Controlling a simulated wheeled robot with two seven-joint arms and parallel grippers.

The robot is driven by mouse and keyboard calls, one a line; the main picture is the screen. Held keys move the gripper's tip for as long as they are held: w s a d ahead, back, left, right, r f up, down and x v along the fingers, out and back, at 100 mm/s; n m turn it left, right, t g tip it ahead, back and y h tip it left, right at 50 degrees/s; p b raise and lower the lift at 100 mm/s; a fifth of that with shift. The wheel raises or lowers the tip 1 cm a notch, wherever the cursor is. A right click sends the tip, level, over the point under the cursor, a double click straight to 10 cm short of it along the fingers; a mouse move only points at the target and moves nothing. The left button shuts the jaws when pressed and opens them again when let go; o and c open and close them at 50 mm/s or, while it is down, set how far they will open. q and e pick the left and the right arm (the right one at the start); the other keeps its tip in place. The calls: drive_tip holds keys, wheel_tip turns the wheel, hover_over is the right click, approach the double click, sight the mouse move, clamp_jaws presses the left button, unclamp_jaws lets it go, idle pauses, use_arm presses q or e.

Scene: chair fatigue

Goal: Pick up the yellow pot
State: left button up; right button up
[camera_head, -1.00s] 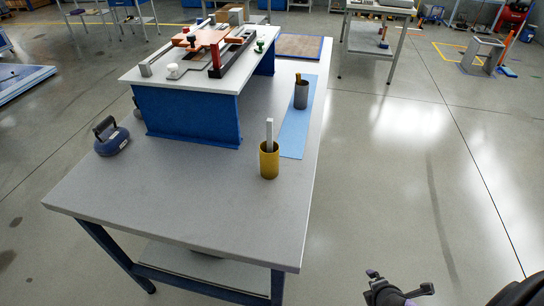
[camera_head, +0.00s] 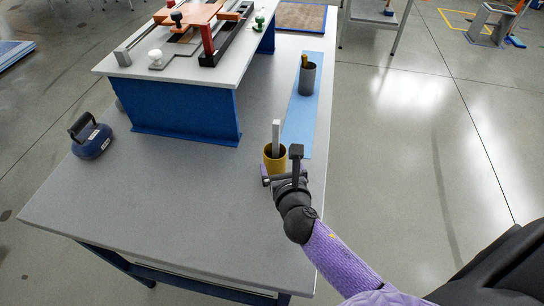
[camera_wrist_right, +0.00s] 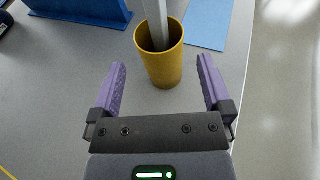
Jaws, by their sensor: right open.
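The yellow pot (camera_head: 274,164) stands upright on the grey table near its right edge, with a grey bar (camera_head: 276,135) standing up out of it. In the head view my right gripper covers its lower part. In the right wrist view the pot (camera_wrist_right: 164,66) is just ahead of the gripper, centred between the fingers. My right gripper (camera_wrist_right: 161,72) is open, its two purple fingers apart and nothing between them. In the head view the right gripper (camera_head: 279,172) is at the near side of the pot. My left gripper is not in view.
A grey pot (camera_head: 307,78) stands on a blue mat (camera_head: 299,124) behind the yellow pot. A blue weight with a black handle (camera_head: 90,138) sits at the table's left. A raised blue-legged stand (camera_head: 188,112) carries a fixture. The table's front (camera_head: 150,205) is clear.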

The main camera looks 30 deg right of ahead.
sight(277, 160)
drive_tip(key=b+x, duration=0.1)
drive_tip(key=x, duration=0.2)
drive_tip(key=f+b+x, duration=0.1)
drive_tip(key=x, duration=0.3)
drive_tip(key=shift+s+a+b, duration=0.15)
drive_tip(key=shift+b, duration=0.2)
drive_tip(key=shift+r, duration=0.1)
drive_tip(key=shift+c, duration=1.7)
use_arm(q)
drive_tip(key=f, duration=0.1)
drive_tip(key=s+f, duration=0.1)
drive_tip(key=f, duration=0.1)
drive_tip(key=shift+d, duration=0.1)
use_arm(e)
clamp_jaws()
